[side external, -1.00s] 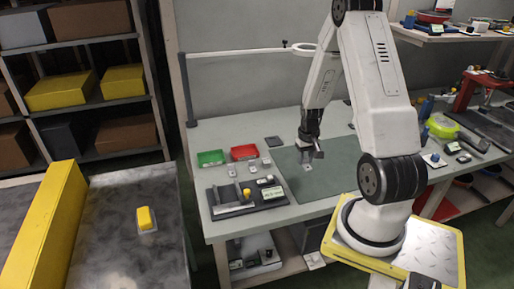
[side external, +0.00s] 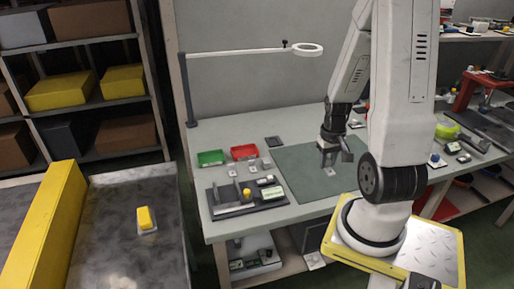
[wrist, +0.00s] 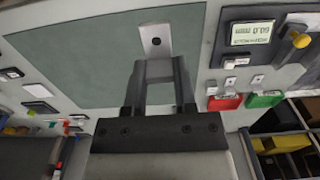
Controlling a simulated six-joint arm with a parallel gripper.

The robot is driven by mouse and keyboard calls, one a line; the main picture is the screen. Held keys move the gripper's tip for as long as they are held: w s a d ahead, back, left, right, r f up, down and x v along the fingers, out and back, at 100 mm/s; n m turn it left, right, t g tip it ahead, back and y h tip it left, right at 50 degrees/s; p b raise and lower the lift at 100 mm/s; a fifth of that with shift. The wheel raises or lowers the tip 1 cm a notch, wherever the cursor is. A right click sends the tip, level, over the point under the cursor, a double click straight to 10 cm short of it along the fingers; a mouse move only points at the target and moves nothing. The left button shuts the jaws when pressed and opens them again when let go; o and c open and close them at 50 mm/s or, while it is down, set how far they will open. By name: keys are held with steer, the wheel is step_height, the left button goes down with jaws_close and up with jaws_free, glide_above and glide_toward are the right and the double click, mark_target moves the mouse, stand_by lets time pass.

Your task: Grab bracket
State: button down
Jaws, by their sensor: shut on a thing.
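The bracket (wrist: 154,34) is a small pale metal piece with a round hole. In the wrist view it sticks out past the fingertips of my gripper (wrist: 158,68), which is shut on its near end. In the side external view my gripper (side external: 331,150) is over the right part of the green mat (side external: 308,180). The bracket shows small and pale beneath it (side external: 329,171). How far it is above the mat is hard to tell.
A dark fixture (side external: 222,207) with a yellow knob stands left of the mat. Green (side external: 211,158) and red (side external: 243,152) bins and small metal pieces lie behind it. A ring lamp (side external: 307,49) overhangs the bench. A conveyor (side external: 120,225) carries a yellow-topped part.

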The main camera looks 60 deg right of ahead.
steer(key=shift+s+a+r, duration=0.1)
steer(key=shift+s+a, duration=0.1)
steer(key=shift+s, duration=0.05)
stand_by(0.6)
